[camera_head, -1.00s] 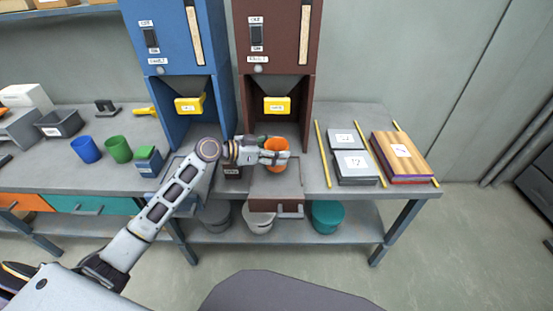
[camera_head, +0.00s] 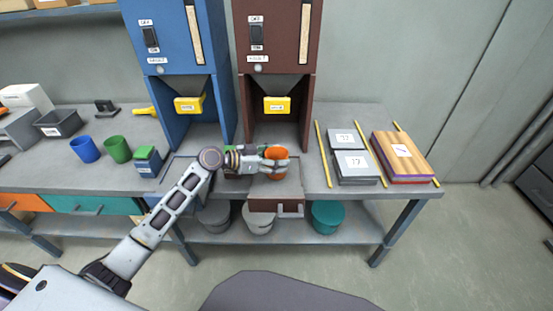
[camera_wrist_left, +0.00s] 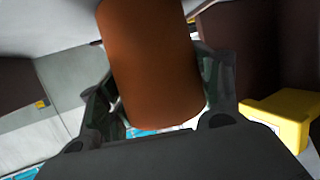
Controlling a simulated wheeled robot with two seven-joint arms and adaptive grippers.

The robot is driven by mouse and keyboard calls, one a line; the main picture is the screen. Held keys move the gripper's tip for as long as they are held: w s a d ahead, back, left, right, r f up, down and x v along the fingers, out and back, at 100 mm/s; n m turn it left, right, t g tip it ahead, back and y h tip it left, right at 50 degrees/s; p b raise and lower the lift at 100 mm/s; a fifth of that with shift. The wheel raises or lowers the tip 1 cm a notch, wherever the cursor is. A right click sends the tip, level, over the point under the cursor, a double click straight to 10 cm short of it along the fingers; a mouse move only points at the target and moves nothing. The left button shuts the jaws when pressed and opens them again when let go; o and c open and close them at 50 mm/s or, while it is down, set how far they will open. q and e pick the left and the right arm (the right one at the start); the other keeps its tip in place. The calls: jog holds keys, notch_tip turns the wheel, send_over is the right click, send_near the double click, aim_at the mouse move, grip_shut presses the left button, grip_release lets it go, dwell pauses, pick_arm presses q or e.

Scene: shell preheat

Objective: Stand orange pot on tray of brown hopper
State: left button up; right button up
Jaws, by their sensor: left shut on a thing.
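The orange pot (camera_head: 280,154) is held by my left gripper (camera_head: 272,160) in front of the brown hopper (camera_head: 277,38). In the left wrist view the pot (camera_wrist_left: 152,65) fills the middle, between the two fingers of the gripper (camera_wrist_left: 160,105). The hopper's tray (camera_head: 290,187) lies below and around the pot at the front of the bay. I cannot tell whether the pot's base touches the tray. The yellow labelled part (camera_head: 277,104) of the hopper is above and behind the pot. My right gripper is not in view.
A blue hopper (camera_head: 170,40) stands on the left. Blue (camera_head: 85,150) and green (camera_head: 118,149) cups and a small blue-green box (camera_head: 148,161) are further left.

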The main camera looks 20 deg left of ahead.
pick_arm(q)
jog(key=o, duration=1.1)
jog(key=shift+o, duration=0.2)
jog(key=shift+r, duration=0.1)
jog(key=v, duration=1.2)
